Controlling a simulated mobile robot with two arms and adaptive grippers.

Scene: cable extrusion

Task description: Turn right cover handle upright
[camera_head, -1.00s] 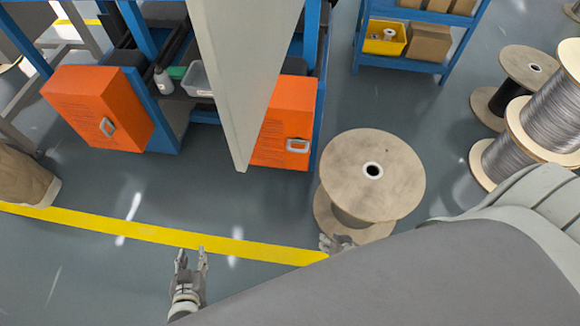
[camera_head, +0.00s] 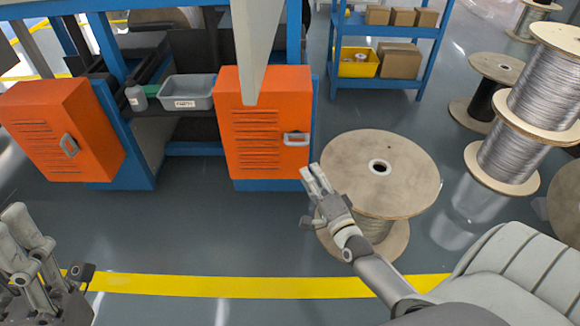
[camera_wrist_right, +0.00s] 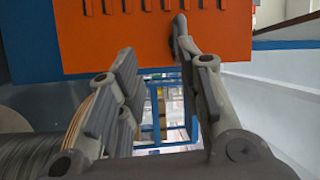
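The right cover (camera_head: 262,122) is an orange box with dark slots on the front of the blue frame. Its pale handle (camera_head: 296,139) lies sideways near the right edge in the head view. My right gripper (camera_head: 318,186) is open and empty, below and in front of this handle, apart from it in the head view. In the right wrist view the orange cover (camera_wrist_right: 130,38) fills the top, and the grey handle (camera_wrist_right: 179,36) shows beyond the right finger's tip; contact cannot be told. My left gripper (camera_head: 50,255) is open and empty at the lower left.
A second orange cover (camera_head: 60,130) with its own handle is at the left. A grey bin (camera_head: 187,92) and a bottle sit between the covers. A large wooden spool (camera_head: 400,165) stands close beside my right gripper. A pale panel (camera_head: 258,40) hangs before the right cover.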

